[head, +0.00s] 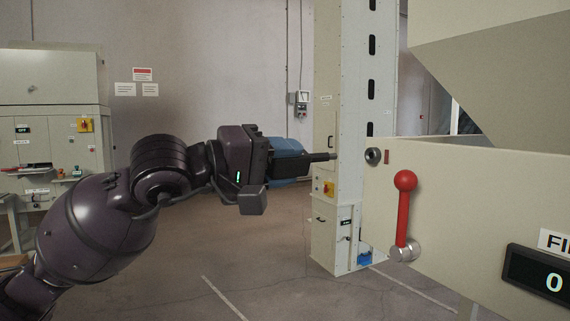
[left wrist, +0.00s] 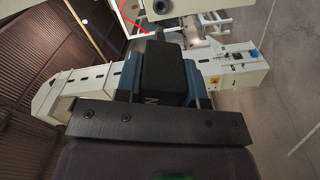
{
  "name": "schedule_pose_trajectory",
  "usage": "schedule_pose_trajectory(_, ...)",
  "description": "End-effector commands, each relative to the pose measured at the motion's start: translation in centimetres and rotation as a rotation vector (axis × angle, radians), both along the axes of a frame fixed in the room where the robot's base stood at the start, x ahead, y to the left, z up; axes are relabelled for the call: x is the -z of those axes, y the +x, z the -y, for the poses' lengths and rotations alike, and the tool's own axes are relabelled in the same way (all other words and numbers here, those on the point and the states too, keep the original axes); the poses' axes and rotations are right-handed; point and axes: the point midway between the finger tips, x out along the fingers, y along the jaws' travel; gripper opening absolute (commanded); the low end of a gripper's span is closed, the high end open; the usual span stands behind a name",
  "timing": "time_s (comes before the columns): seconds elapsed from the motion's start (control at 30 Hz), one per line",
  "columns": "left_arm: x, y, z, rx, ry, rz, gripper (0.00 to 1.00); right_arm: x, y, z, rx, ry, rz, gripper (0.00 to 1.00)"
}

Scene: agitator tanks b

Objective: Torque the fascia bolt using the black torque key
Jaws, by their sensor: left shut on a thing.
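My left gripper (head: 284,159) is shut on the black torque key (head: 322,157) and holds it level, its tip pointing right. In the left wrist view the key (left wrist: 165,72) is a dark block between the blue fingers, pointing away from me. The fascia bolt (head: 374,156) is a round metal head with a dark centre on the cream panel, at about the tip's height. A gap shows between tip and bolt in the head view. A dark-centred round fitting that looks like the bolt shows at the top of the left wrist view (left wrist: 162,6). My right gripper is not in view.
A red-knobbed lever (head: 404,212) stands on the cream panel (head: 470,190) below and right of the bolt. A dark display (head: 540,275) is at the lower right. A tall cream column (head: 345,100) stands behind. A cabinet (head: 50,110) is far left. Open floor lies between.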

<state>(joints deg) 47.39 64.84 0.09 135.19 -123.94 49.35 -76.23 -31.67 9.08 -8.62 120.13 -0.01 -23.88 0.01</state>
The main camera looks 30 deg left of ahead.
Motion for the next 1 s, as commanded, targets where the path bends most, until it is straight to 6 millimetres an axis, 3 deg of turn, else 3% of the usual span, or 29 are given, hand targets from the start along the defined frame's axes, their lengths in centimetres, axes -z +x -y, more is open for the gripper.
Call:
schedule_pose_trajectory(0.4,0.4,-0.2,0.4,0.001,0.0,-0.002,0.0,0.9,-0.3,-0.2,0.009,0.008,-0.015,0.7)
schedule_pose_trajectory(1.0,0.3,3.5,3.1,0.001,0.0,-0.002,0.0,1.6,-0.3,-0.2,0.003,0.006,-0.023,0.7)
